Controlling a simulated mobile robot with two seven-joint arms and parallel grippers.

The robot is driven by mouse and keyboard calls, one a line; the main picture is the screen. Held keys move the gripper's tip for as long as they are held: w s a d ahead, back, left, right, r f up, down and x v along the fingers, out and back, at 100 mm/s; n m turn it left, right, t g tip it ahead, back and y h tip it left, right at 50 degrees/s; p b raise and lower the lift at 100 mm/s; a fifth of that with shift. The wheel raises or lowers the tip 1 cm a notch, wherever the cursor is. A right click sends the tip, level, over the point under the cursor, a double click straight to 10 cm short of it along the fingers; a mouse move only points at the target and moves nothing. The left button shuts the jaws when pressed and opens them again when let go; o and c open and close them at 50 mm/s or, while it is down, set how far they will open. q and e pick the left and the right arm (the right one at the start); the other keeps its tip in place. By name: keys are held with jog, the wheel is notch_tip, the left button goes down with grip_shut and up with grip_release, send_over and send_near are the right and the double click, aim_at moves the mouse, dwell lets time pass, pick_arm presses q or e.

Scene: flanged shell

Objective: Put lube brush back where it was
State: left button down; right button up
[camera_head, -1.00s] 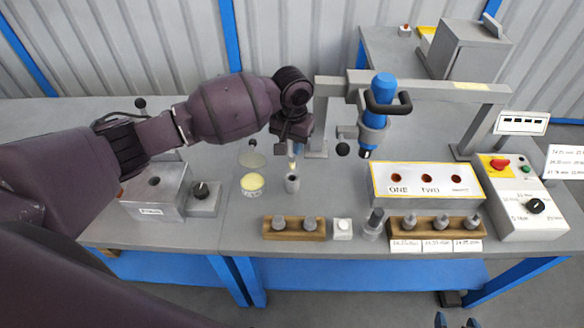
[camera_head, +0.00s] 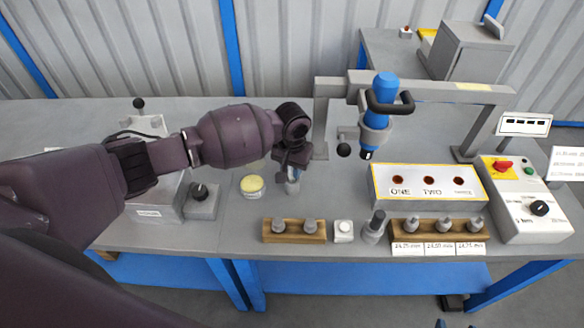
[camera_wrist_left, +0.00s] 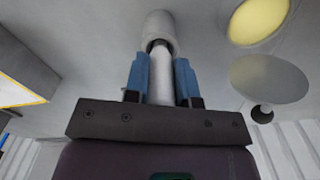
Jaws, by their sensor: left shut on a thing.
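My left gripper (camera_head: 293,172) is shut on the lube brush, whose pale handle (camera_wrist_left: 159,78) stands between the two blue fingers in the left wrist view. The brush's far end meets a light grey cylindrical holder (camera_wrist_left: 158,30); it looks lined up with the holder's mouth, but how deep it sits I cannot tell. In the head view the holder (camera_head: 293,188) stands upright on the table directly under my left gripper, partly covered. My right gripper (camera_head: 455,324) shows only as two separated fingertips at the bottom edge.
A round tin with yellow content (camera_head: 252,185) stands just left of the holder. Wooden racks (camera_head: 294,231) with grey pegs line the front. A white box (camera_head: 425,183) marked ONE, TWO and a press with blue top (camera_head: 384,88) stand to the right.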

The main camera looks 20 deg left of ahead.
pick_arm(q)
jog(key=c, duration=1.1)
grip_release()
jog(key=shift+o, duration=0.8)
pick_arm(e)
jog(key=shift+w+r, duration=0.1)
jog(key=shift+w, duration=0.15)
jog(key=shift+w, duration=0.1)
pick_arm(q)
jog(key=shift+r, duration=0.2)
notch_tip(320, 180, up, 11)
jog(key=shift+r+p, duration=0.15)
jog(key=shift+p, duration=0.6)
jog(key=shift+r, duration=0.2)
pick_arm(e)
jog(key=shift+w+r, duration=0.15)
jog(key=shift+r, duration=0.8)
